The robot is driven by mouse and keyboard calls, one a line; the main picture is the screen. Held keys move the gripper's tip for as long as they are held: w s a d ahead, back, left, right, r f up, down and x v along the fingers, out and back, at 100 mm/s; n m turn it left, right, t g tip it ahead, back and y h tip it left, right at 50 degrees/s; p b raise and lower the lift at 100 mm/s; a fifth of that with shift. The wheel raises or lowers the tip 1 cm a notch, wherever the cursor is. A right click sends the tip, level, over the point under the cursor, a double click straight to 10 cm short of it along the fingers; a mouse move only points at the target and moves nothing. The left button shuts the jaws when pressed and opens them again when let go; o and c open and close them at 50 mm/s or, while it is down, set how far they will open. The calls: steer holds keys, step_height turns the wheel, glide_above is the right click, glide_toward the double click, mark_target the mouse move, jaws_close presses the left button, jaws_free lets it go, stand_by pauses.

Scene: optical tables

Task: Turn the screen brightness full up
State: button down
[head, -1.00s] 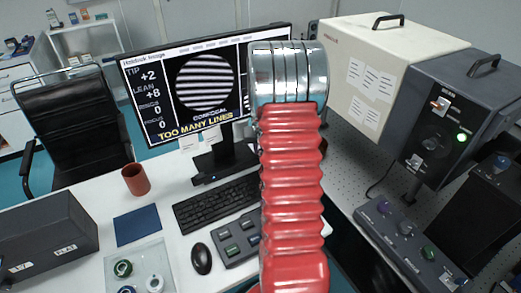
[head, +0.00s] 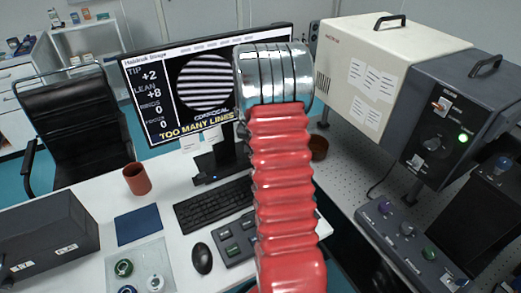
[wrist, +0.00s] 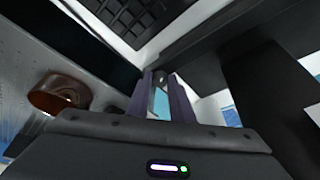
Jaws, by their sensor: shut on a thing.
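The monitor (head: 146,113) stands on the white desk with its screen lit. It shows black and white stripes in a circle and the words "TOO MANY LINES". Its right part is hidden behind my arm. My gripper (wrist: 162,82) shows in the wrist view with its two purple fingers close together, shut on a small dark knob (wrist: 162,77). The knob is mostly hidden between the fingertips, beside dark parts that look like the monitor and its stand. In the head view my gripper is hidden behind my arm.
A keyboard (head: 213,203), a mouse (head: 201,258) and a button box (head: 235,238) lie on the desk. A brown pot (head: 318,148) is right of my arm, and shows close by in the wrist view (wrist: 60,94). Instrument boxes (head: 385,68) stand at right.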

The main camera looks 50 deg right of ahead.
steer(key=shift+w+a+f+m+g, duration=0.1)
steer(key=shift+w+a+m+g, duration=0.15)
steer(key=shift+m, duration=0.55)
steer(key=c, duration=1.6)
jaws_free()
steer(key=shift+s+d, duration=0.1)
steer(key=shift+d, duration=0.05)
steer(key=shift+o, duration=0.2)
steer(key=shift+r, duration=0.2)
steer(key=v, duration=1.3)
steer(key=shift+a+r, duration=0.15)
steer(key=shift+a, duration=0.15)
